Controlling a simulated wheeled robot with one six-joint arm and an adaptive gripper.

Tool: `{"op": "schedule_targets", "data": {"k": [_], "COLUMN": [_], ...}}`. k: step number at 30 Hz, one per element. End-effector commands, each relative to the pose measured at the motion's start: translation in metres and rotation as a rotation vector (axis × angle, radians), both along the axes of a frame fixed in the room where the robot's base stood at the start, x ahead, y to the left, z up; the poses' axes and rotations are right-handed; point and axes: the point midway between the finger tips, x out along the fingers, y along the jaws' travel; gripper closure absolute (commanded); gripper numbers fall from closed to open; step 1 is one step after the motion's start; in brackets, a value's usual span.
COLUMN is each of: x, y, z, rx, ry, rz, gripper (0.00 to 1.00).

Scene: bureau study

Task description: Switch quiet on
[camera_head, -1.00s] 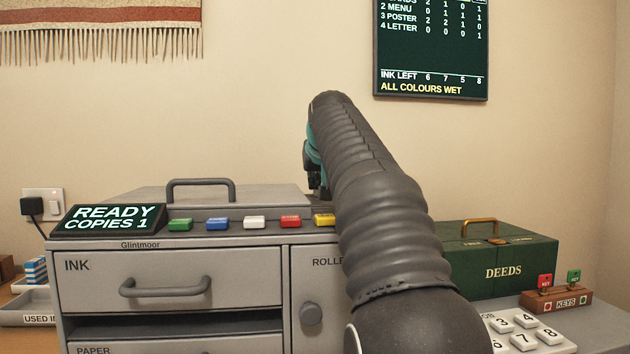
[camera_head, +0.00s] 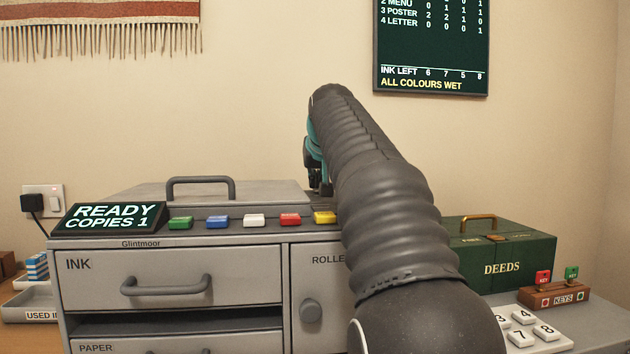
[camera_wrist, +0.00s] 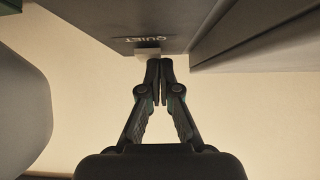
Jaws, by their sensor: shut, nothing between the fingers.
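In the wrist view the word QUIET, upside down, marks a dark grey machine face (camera_wrist: 110,18). A small pale switch or key (camera_wrist: 148,52) juts out at the edge just beside the label. My gripper (camera_wrist: 160,64) is shut and empty, with its fingertips right by the pale piece. I cannot tell whether they touch it. In the head view my arm reaches over the grey copier's right part, and the arm hides the quiet switch. The copier's display (camera_head: 110,218) reads READY, COPIES 1.
Green, blue, white, red and yellow buttons line the copier's top edge, the yellow one (camera_head: 324,217) close to my arm. A green DEEDS box (camera_head: 505,255), a KEYS block (camera_head: 560,297) and a number pad (camera_head: 530,333) stand right. A grey tray (camera_head: 30,300) lies left.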

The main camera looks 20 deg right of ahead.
Motion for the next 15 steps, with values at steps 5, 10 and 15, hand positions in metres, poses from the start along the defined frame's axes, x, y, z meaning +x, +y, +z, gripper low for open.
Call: {"op": "schedule_targets", "data": {"k": [5, 10, 15], "x": [0.000, 0.000, -0.001], "y": [0.000, 0.000, 0.001], "z": [-0.001, 0.002, 0.020], "rx": [0.001, 0.001, 0.000], "ry": [0.003, 0.002, 0.002], "rz": [0.000, 0.000, 0.001], "gripper": [1.00, 1.00, 1.00]}}
